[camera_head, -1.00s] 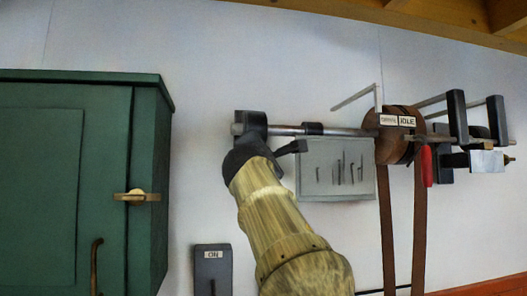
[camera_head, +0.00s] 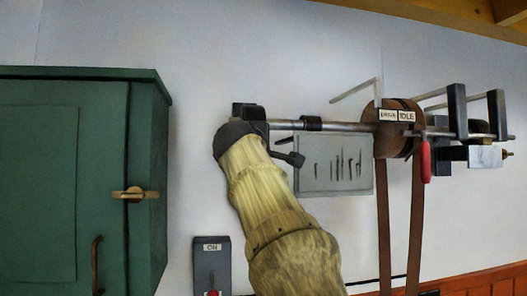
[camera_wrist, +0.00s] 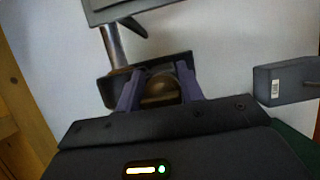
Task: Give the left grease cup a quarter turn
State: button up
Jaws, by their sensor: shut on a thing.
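The left grease cup (camera_wrist: 160,91) is a rounded, brownish metal cap in the wrist view. My gripper (camera_wrist: 160,84) has one purplish finger on each side of it and is shut on it. The cup sits in front of the dark left bearing bracket (camera_wrist: 108,91), with the steel shaft (camera_wrist: 114,46) running out from it. In the head view my wrist covers the cup and the fingertips, and only part of the left bearing (camera_head: 246,109) shows above it. How far the cup is turned cannot be told.
The line shaft (camera_head: 345,126) runs right to brown pulleys (camera_head: 393,145) with hanging belts and a red handle (camera_head: 425,160). A tool board (camera_head: 335,178) hangs below the shaft. A green cabinet (camera_head: 60,180) stands left, and an ON switch box (camera_head: 211,265) is below.

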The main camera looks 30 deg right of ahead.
jog(key=o, duration=1)
jog(key=shift+w, duration=0.15)
jog(key=shift+c, duration=0.2)
jog(key=b+v, duration=0.6)
jog(key=v, duration=1.1)
jog(key=shift+s+b, duration=0.2)
jog(key=shift+b, duration=0.15)
jog(key=shift+a, duration=0.1)
